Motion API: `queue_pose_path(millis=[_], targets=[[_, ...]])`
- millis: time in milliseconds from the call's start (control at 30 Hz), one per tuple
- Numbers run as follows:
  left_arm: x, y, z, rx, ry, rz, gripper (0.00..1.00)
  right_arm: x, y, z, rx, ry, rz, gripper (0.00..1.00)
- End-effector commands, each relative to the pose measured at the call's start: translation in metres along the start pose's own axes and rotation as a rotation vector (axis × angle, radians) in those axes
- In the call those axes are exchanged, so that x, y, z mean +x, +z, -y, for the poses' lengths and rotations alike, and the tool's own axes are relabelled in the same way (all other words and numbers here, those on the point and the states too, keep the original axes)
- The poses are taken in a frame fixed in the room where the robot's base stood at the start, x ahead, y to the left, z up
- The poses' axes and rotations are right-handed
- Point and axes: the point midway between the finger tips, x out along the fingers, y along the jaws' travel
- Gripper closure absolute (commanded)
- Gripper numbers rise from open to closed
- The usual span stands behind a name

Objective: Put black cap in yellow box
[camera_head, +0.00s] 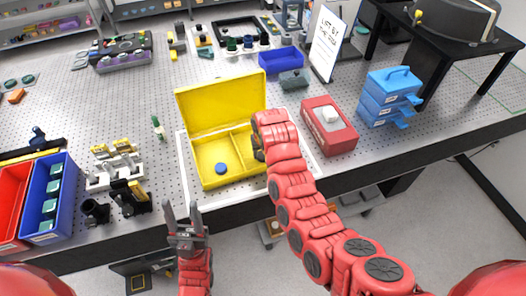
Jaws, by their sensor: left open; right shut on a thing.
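The yellow box (198,153) stands open on a white mat near the table's front edge, with its lid up at the back and a divider inside. A round blue cap (221,168) lies in its left compartment. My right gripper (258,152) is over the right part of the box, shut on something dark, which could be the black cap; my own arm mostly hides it. My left gripper (184,214) is open and empty, in front of the table's edge, below the box.
A red tissue box (330,126) and blue drawers (388,96) stand right of the yellow box. Blue and red bins (52,198) stand at the left, with black and brass parts (128,196) nearby. A sign (328,45) stands behind.

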Motion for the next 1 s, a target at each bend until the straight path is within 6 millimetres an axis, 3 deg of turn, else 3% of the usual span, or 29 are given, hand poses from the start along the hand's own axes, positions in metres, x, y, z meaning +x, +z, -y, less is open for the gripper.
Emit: queue_pose_path(millis=[100,133,300,733,867,1000], targets=[[-0.004,0.001,0.000,0.000,0.000,0.000,0.50,0.004,0.001,0.000,0.000,0.000,0.000,1.00],[-0.003,0.001,0.000,0.000,0.000,0.000,0.50,0.004,0.001,0.000,-0.001,0.000,-0.001,0.49],[-0.002,0.000,0.000,0.000,0.000,0.000,0.50,0.002,0.000,0.000,-0.001,0.000,-0.001,0.21],[-0.004,0.001,0.000,0.000,0.000,0.000,0.50,-0.006,-0.002,0.000,0.000,0.001,-0.006,0.21],[-0.012,0.002,-0.001,0.000,0.000,0.000,0.50,-0.022,-0.002,0.000,-0.001,0.000,-0.008,0.21],[-0.025,0.004,-0.001,0.000,0.000,0.000,0.50,-0.051,-0.002,0.001,-0.001,0.000,-0.011,0.21]])
